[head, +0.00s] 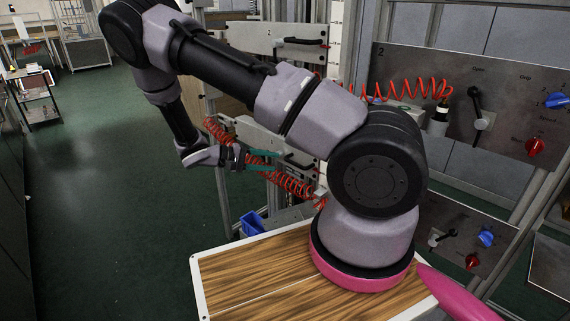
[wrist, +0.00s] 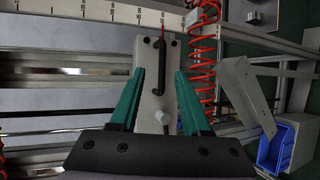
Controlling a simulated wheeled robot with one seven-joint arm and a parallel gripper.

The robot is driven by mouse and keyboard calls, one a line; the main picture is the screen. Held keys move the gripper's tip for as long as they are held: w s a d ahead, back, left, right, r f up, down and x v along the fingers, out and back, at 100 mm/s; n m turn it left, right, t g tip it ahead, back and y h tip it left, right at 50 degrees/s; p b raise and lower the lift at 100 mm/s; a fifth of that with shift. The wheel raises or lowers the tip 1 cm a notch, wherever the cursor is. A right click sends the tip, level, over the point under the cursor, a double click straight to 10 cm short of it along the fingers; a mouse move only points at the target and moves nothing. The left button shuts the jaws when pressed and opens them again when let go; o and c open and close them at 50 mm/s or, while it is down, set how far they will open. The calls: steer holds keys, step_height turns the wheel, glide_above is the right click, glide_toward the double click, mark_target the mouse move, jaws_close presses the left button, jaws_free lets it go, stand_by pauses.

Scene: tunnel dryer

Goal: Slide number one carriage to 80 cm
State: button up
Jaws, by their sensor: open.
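The lower carriage (head: 245,131) is a pale grey plate with a black handle (head: 300,160) on the upright frame. No number on it is readable, so I cannot confirm it is number one. In the wrist view its plate (wrist: 149,95) carries the black handle (wrist: 157,72) and a pale knob (wrist: 162,118). My gripper (head: 274,161) has teal fingers and is open. In the wrist view my gripper (wrist: 158,72) has one fingertip on each side of the handle, apart from it. A white scale (wrist: 75,14) runs along the top there; its figures are too small to read.
Another carriage (head: 275,35) marked 2 hangs above. Red coiled hoses (head: 293,184) hang close by the gripper. A blue bin (head: 252,224) is below. A control panel (head: 465,65) marked 2 is at right. The green floor (head: 110,200) at left is free.

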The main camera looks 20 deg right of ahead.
mark_target(295, 164)
steer(key=shift+n+t+h, duration=0.5)
steer(key=shift+t+h, duration=0.1)
steer(key=shift+h, duration=0.1)
steer(key=d+f, duration=0.1)
steer(key=d, duration=0.2)
steer(key=d+f, duration=0.1)
steer(key=d, duration=0.2)
steer(key=d+f, duration=0.1)
steer(key=d, duration=0.3)
steer(key=shift+w+f, duration=0.35)
steer(key=shift+f, duration=0.05)
jaws_close()
steer(key=shift+a, duration=0.1)
stand_by(0.3)
